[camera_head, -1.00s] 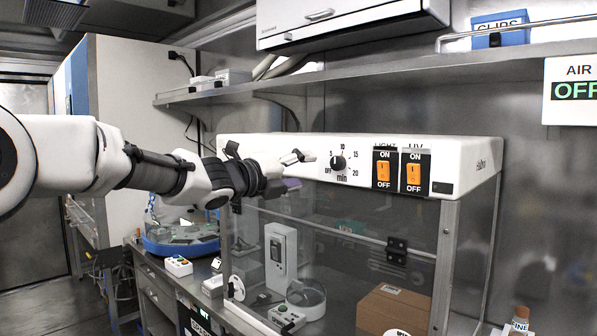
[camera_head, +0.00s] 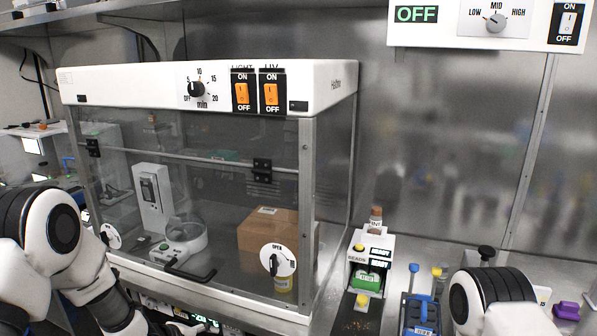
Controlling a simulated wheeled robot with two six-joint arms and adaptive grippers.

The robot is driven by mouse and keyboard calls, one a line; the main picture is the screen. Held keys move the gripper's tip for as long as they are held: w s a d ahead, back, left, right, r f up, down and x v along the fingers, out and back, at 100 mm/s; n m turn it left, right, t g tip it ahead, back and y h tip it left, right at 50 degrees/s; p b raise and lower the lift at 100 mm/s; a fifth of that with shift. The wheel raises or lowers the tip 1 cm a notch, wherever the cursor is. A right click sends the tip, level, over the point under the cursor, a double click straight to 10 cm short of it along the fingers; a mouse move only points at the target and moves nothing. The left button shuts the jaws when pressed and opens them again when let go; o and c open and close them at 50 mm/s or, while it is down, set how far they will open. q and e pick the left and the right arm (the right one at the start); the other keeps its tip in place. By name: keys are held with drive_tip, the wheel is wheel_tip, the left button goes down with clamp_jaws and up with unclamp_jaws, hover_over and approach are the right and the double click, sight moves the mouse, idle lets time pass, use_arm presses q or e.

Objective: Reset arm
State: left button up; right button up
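My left arm comes in at the lower left of the head view, in front of the clear-fronted cabinet, folded down with its gripper out of the frame. My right arm shows at the lower right, its gripper also outside the picture. The cabinet (camera_head: 209,87) has a white top panel with a dial (camera_head: 197,89) and two orange switches, a LIGHT switch (camera_head: 242,93) and a UV switch (camera_head: 271,94). Its clear front looks closed.
Inside the cabinet stand a cardboard box (camera_head: 266,232) and a white device (camera_head: 152,197). Right of it on the bench are a white beads dispenser (camera_head: 369,262), a blue rack (camera_head: 420,313) and a purple item (camera_head: 566,311). A control panel (camera_head: 486,24) hangs above.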

use_arm(q)
drive_tip(key=s+f+n+g, duration=0.3)
drive_tip(key=s+f+n, duration=0.2)
drive_tip(key=s+f, duration=0.7)
drive_tip(key=s+a+f+n+g+y, duration=0.1)
drive_tip(key=s+f+n+g+y, duration=0.1)
drive_tip(key=s+n, duration=0.7)
drive_tip(key=s+a+f+n+g+y, duration=0.2)
drive_tip(key=s+n, duration=0.7)
drive_tip(key=s, duration=0.6)
drive_tip(key=shift+a, duration=0.25)
drive_tip(key=shift+r, duration=0.1)
idle(0.7)
